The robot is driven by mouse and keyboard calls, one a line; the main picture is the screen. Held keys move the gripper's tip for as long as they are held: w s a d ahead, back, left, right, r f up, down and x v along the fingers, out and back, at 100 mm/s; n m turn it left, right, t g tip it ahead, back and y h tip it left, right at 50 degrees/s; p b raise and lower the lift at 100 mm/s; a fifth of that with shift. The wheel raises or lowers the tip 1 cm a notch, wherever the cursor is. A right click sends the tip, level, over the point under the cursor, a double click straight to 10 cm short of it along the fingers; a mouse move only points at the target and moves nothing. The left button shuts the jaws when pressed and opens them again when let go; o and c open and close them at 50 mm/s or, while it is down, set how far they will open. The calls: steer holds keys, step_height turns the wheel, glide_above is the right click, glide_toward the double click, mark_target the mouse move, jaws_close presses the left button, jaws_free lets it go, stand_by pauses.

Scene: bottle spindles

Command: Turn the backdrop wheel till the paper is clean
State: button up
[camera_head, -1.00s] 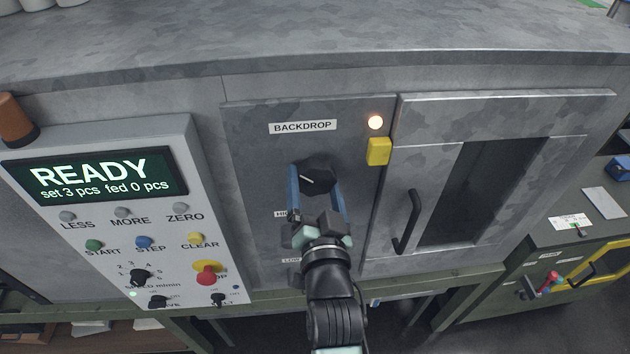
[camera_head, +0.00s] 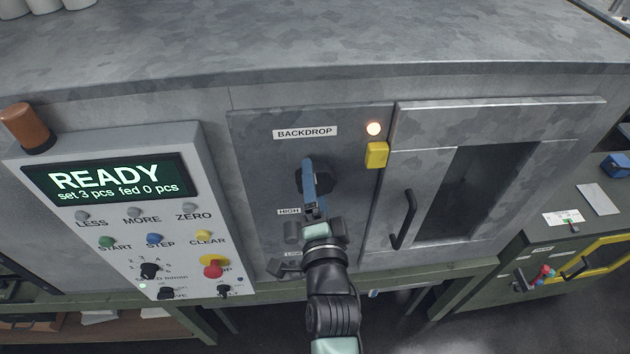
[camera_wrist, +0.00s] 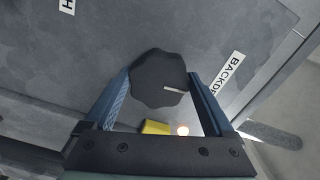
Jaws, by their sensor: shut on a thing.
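The black backdrop wheel (camera_head: 324,182) sits on the grey panel below the "BACKDROP" label (camera_head: 305,132). It also shows in the wrist view as a scalloped black knob (camera_wrist: 158,80) with a white pointer line. My gripper (camera_head: 309,176) has its blue fingers on the wheel, one on each side in the wrist view (camera_wrist: 160,84), and is shut on it. In the head view the near finger hides part of the wheel. No backdrop paper can be made out; the dark window (camera_head: 470,190) in the door shows nothing clear behind it.
A lit lamp (camera_head: 373,129) and a yellow block (camera_head: 377,154) are right of the wheel. A door with a black handle (camera_head: 403,220) stands further right. At left, the control panel (camera_head: 130,220) reads "READY, set 3 pcs fed 0 pcs".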

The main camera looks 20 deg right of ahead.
stand_by(0.4)
steer(key=o, duration=1.1)
steer(key=b+v, duration=0.3)
steer(key=v, duration=1)
steer(key=shift+b, duration=0.4)
